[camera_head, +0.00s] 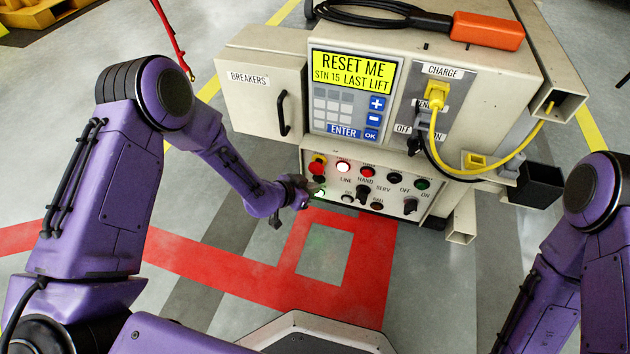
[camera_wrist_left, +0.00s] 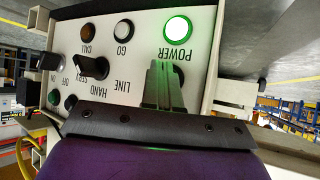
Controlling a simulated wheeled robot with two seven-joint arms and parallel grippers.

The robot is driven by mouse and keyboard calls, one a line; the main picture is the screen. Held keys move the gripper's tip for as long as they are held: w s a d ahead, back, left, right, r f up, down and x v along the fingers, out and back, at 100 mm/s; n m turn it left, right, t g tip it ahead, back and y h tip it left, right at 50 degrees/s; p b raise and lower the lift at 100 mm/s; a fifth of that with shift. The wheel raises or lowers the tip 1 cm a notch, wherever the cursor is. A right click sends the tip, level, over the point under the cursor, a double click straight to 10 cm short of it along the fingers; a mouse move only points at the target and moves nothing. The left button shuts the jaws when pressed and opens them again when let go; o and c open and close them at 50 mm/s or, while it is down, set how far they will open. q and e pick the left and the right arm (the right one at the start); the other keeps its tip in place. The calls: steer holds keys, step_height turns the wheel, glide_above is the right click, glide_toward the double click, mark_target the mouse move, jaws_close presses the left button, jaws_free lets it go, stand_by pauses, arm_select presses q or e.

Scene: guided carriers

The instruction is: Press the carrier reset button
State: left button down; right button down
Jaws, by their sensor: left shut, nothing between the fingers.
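The carrier (camera_head: 420,60) is a beige cabinet whose display (camera_head: 352,75) reads "RESET ME STN 15 LAST LIFT". Its lower control panel (camera_head: 335,150) carries several buttons and switches. I cannot read a reset label on any of them. My left gripper (camera_head: 302,188) is at the panel's left end, below a red mushroom button (camera_head: 318,166). In the left wrist view its shut, empty fingers (camera_wrist_left: 165,82) overlap the panel beside the POWER label, under a bright POWER light (camera_wrist_left: 178,30). Contact cannot be told. My right gripper is out of view.
A white lit button (camera_head: 343,166) and a red button (camera_head: 367,171) sit along the upper row. A white GO button (camera_wrist_left: 124,30) and amber CALL button (camera_wrist_left: 88,32) are nearby. A yellow cable (camera_head: 500,160) hangs at the right. A breaker door (camera_head: 250,95) is at the left.

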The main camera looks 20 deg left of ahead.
arm_select(q)
steer(key=shift+w, duration=0.2)
stand_by(0.3)
steer(key=shift+s+p, duration=0.45)
steer(key=shift+s, duration=0.45)
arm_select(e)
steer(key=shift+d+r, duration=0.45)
arm_select(q)
steer(key=shift+s, duration=0.1)
